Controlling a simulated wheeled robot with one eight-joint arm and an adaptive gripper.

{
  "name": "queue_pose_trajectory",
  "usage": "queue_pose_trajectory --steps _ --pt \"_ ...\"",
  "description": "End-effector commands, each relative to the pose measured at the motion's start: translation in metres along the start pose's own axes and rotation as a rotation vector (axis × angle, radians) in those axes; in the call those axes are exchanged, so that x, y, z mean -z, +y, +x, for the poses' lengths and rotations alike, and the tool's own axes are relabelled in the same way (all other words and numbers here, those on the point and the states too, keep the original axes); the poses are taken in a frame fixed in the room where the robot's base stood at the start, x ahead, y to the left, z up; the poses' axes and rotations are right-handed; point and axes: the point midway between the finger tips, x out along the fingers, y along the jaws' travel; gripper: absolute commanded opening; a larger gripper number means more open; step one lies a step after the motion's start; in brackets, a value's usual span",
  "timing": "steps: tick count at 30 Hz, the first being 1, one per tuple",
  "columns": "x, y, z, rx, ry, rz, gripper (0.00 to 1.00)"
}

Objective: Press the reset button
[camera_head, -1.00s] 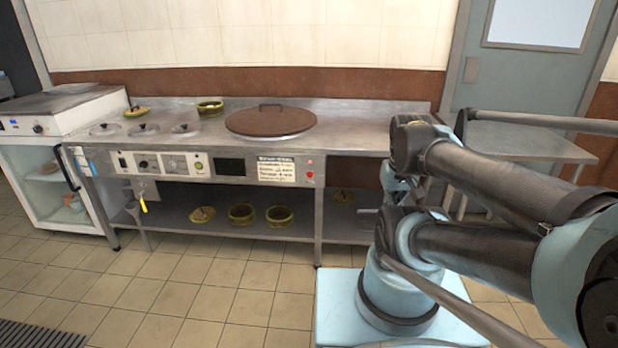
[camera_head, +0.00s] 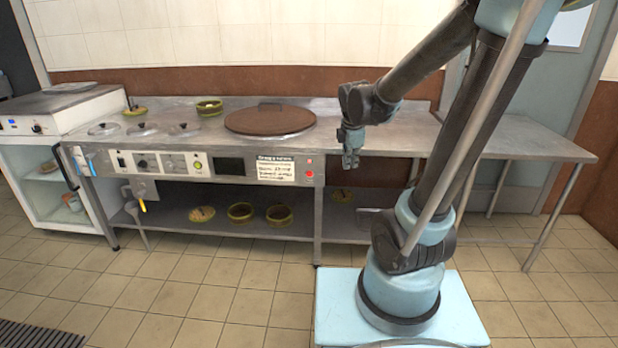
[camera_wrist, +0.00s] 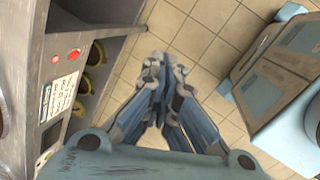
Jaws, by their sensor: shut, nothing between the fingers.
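The long steel counter's front panel (camera_head: 230,178) carries a red button (camera_head: 309,174) at its right end, with a small red light (camera_head: 309,161) above it. In the wrist view the red button (camera_wrist: 73,54) and the small light (camera_wrist: 55,59) are at the upper left. A yellow-green round control (camera_head: 198,165) sits further left on the panel. I cannot read which one is marked reset. My gripper (camera_head: 350,163) is shut and empty, pointing down, right of the red button and apart from it. Its fingers also show mid-frame in the wrist view (camera_wrist: 165,75).
A printed sign (camera_head: 276,170) is beside the red button. A large brown lid (camera_head: 270,120) lies on the counter. Several green-rimmed pots, including one (camera_head: 279,215), stand on the lower shelf. Floor (camera_head: 200,300) in front is clear. A side table (camera_head: 515,147) is at right.

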Motion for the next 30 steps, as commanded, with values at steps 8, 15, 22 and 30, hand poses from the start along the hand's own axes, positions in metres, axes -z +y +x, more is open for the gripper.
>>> queue_pose_trajectory --steps 8,15,22,30 --pt "0.046 0.065 0.035 -0.034 -0.013 -0.531 0.00" --pt "0.091 0.107 0.072 -0.060 -0.036 -0.965 0.00" --pt "0.119 0.126 0.096 -0.073 -0.055 -1.220 0.00" --pt "0.126 0.130 0.101 -0.075 -0.060 -1.281 0.00"
